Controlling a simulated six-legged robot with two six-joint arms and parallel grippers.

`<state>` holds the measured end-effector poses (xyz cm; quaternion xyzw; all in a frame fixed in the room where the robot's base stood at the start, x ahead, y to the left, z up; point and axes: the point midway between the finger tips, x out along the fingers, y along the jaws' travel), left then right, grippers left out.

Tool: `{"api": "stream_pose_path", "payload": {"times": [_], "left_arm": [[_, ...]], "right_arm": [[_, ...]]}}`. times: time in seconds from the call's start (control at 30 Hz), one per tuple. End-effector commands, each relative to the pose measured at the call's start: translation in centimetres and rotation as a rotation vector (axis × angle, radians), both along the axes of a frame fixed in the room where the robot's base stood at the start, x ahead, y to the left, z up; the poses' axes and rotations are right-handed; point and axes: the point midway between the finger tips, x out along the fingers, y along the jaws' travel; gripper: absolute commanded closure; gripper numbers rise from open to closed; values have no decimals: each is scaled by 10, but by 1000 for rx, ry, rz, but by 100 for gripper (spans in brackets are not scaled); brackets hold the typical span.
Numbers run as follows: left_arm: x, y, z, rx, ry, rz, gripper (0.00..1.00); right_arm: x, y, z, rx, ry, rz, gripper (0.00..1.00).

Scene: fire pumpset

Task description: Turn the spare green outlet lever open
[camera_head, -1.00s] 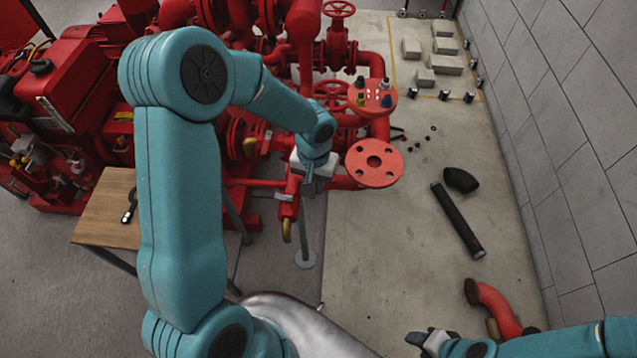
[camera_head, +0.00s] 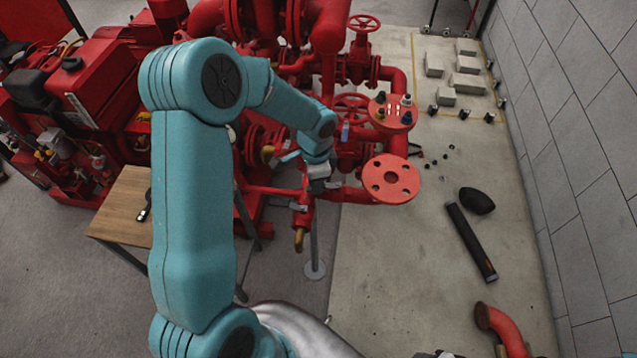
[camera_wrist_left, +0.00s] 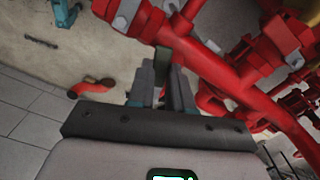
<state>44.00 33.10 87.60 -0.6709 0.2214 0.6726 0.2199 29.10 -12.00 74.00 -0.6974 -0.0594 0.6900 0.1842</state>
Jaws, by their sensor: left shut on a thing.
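My left gripper (camera_head: 318,176) is at the red outlet pipe, just above the outlet valve (camera_head: 302,212) with its brass end pointing down. In the left wrist view the fingers (camera_wrist_left: 163,92) are close together around a thin dark grey-green lever (camera_wrist_left: 163,58), which sticks up between them beside the red pipework. In the head view the wrist and fingers hide most of this lever, so its exact angle is unclear. Of my right gripper, only a small part (camera_head: 437,354) shows at the bottom edge of the head view; its fingers cannot be made out.
Red pump pipework (camera_head: 325,40) stands close behind the left gripper, with a round flange (camera_head: 391,179) to its right. A wooden table (camera_head: 126,215) stands at left.

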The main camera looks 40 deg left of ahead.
Motion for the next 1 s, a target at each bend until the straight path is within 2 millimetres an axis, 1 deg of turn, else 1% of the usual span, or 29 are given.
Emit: {"api": "stream_pose_path", "payload": {"times": [0.03, 0.2, 0.5, 0.7, 1.0], "left_arm": [[2, 4, 3, 3, -2, -38, 100], [8, 10, 3, 4, -3, -173, 100], [16, 16, 3, 4, -5, -336, 100], [18, 18, 3, 6, -7, -386, 100], [19, 18, 3, 6, -7, -403, 100]], "right_arm": [[0, 0, 3, 0, 0, 0, 54], [0, 0, 6, 0, 0, 0, 54], [0, 0, 10, 0, 0, 0, 54], [0, 0, 11, 0, 0, 0, 54], [0, 0, 11, 0, 0, 0, 54]]}}
